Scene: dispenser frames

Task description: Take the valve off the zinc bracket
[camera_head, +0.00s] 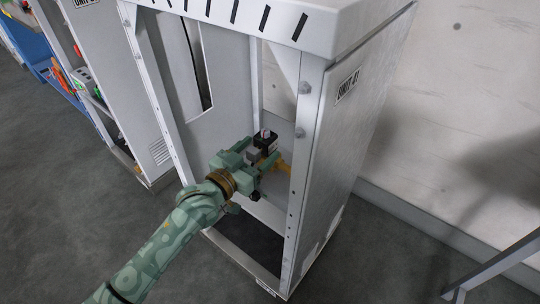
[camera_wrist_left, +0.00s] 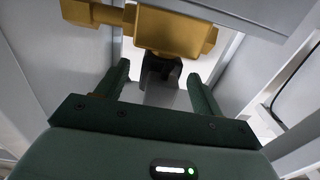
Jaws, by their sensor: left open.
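The valve (camera_head: 268,141) is in the open cabinet, with a black part, a grey block and a small light top. A brass-coloured body (camera_head: 286,168) shows beside it. In the left wrist view, the brass body of the valve (camera_wrist_left: 168,32) lies across the top, with the black part below it. My left gripper (camera_head: 258,157) is open, its fingers on either side of the grey block; in the left wrist view the gripper (camera_wrist_left: 159,75) shows clear gaps beside this block. I cannot make out the zinc bracket for certain. My right gripper is not in view.
The grey cabinet (camera_head: 331,155) has a front post to the right of my left gripper and a top panel above. Another cabinet (camera_head: 113,75) stands at left, near a blue rack (camera_head: 48,72). Dark floor lies in front.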

